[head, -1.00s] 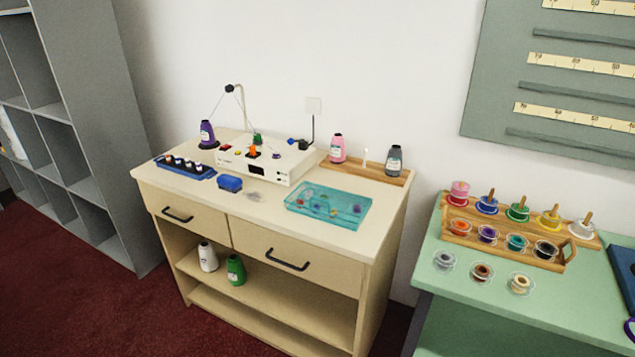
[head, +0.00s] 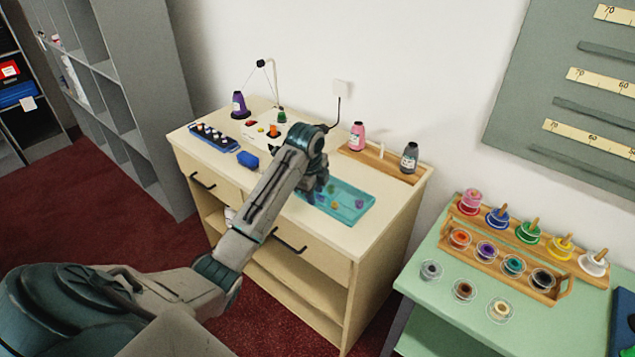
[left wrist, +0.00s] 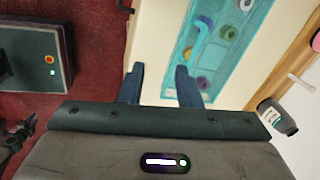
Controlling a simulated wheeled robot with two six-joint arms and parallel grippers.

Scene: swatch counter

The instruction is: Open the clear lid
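A see-through teal box (head: 352,207) lies on the cream counter, with several small coloured bobbins showing through it. Its clear lid appears to lie flat and closed. In the left wrist view the box (left wrist: 222,78) is ahead of the fingers, with a pale blue bar shape (left wrist: 202,40) on it. My left gripper (head: 318,194) is above the left part of the box in the head view and hides that end. In the wrist view its two fingers (left wrist: 160,84) are apart with nothing between them, beside the near end of the box.
A white winding machine (head: 262,130) stands behind, partly hidden by my left arm. A blue block (head: 248,160) and blue bobbin tray (head: 213,138) lie left. A wooden strip with a pink cone (head: 357,137) and grey cone (head: 409,158) stands behind the box.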

